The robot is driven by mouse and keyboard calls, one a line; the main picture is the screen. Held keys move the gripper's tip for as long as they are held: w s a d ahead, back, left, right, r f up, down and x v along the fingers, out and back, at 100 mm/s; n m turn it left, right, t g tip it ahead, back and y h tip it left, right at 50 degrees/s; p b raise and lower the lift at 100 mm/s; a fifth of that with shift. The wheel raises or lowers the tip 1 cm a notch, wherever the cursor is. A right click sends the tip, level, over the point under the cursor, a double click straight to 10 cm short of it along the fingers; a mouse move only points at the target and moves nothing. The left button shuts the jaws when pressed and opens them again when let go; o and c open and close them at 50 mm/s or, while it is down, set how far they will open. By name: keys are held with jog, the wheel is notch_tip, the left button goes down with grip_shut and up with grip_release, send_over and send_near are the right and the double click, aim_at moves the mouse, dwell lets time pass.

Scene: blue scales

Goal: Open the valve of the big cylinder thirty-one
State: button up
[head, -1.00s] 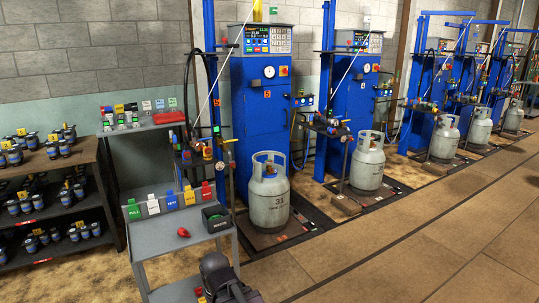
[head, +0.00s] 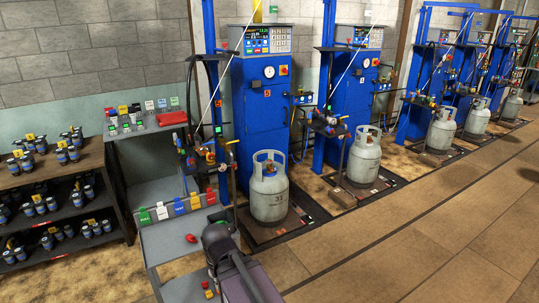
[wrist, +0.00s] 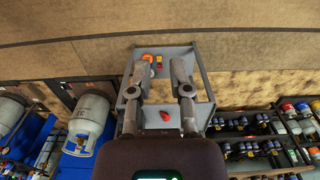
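The big cylinder thirty-one (head: 269,196) is a grey gas cylinder marked 31. It stands upright on a dark floor plate in front of the blue filling cabinet marked 5. Its valve sits inside the top collar (head: 270,158) and is too small to make out. In the wrist view the cylinder (wrist: 86,128) is at left, beside the cart. My gripper (wrist: 158,66) shows its two fingers apart over the grey cart, with nothing between them. It is well away from the cylinder. In the head view my arm covers part of the cart, and the fingertips cannot be made out.
The grey cart (head: 168,242) stands left of the cylinder, with coloured tags and a red object (head: 191,238) on it. A dark shelf (head: 95,160) of small blue canisters is at far left. More blue cabinets and cylinders line the wall at right. The brown floor (head: 400,245) is clear.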

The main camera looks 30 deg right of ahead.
notch_tip(320, 180, up, 8)
jog(key=p, duration=0.6)
jog(key=shift+f, duration=0.15)
jog(key=o, duration=0.4)
jog(key=shift+o, duration=0.2)
jog(key=shift+w, duration=0.15)
